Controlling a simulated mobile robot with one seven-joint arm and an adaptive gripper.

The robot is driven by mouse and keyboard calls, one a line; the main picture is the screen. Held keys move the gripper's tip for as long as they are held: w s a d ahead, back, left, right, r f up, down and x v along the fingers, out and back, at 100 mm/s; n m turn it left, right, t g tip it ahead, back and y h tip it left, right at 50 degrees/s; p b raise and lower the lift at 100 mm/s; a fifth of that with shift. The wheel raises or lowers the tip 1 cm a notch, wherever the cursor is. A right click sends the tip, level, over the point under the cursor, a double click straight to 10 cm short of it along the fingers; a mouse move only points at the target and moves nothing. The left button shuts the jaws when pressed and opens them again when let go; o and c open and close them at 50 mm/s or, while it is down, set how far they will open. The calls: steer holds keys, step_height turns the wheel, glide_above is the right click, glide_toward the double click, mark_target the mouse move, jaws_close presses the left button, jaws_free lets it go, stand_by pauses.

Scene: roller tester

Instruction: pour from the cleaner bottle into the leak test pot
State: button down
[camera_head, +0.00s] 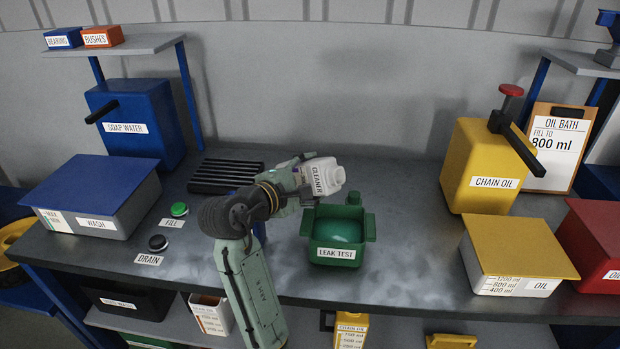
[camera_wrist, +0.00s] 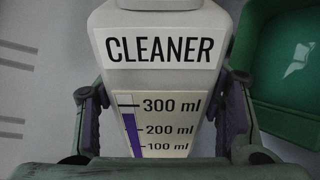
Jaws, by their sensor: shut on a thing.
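My gripper (camera_head: 305,183) is shut on the white cleaner bottle (camera_head: 325,176) and holds it tilted nearly on its side, neck toward the right. In the wrist view the cleaner bottle (camera_wrist: 160,70) sits between both fingers, with its CLEANER label and a ml scale facing me. A purple level strip on the scale reaches up to near 300 ml on its left side. The green leak test pot (camera_head: 337,257) stands on the bench below and slightly right of the bottle. Liquid shows inside the pot. No stream from the bottle is visible. The pot also shows in the wrist view (camera_wrist: 275,105).
A yellow chain oil can (camera_head: 482,170) with a lever stands to the right. A yellow-lidded oil tank (camera_head: 520,250) is at the front right. FILL (camera_head: 179,209) and DRAIN (camera_head: 158,243) buttons and the wash tank (camera_head: 92,195) are at the left. Bare bench lies right of the pot.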

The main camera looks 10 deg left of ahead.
mark_target(328, 187)
steer(key=shift+s+d+r+n+g+h, duration=0.15)
steer(key=shift+d+r+n+g+h, duration=0.15)
steer(key=shift+r+n, duration=0.55)
steer(key=d+n, duration=0.1)
steer(key=n, duration=0.1)
steer(key=s+n+h, duration=0.1)
steer(key=shift+s+d+r+n+g, duration=0.1)
steer(key=shift+d+r+n+g, duration=0.2)
steer(key=shift+d+r+n, duration=0.1)
steer(key=d+n, duration=0.1)
steer(key=s+d+n+h, duration=0.1)
steer(key=n, duration=0.1)
steer(key=s+d+f+n+h, duration=0.1)
steer(key=shift+s+d+n+g, duration=0.1)
steer(key=shift+n+g, duration=0.2)
steer(key=shift+n, duration=0.05)
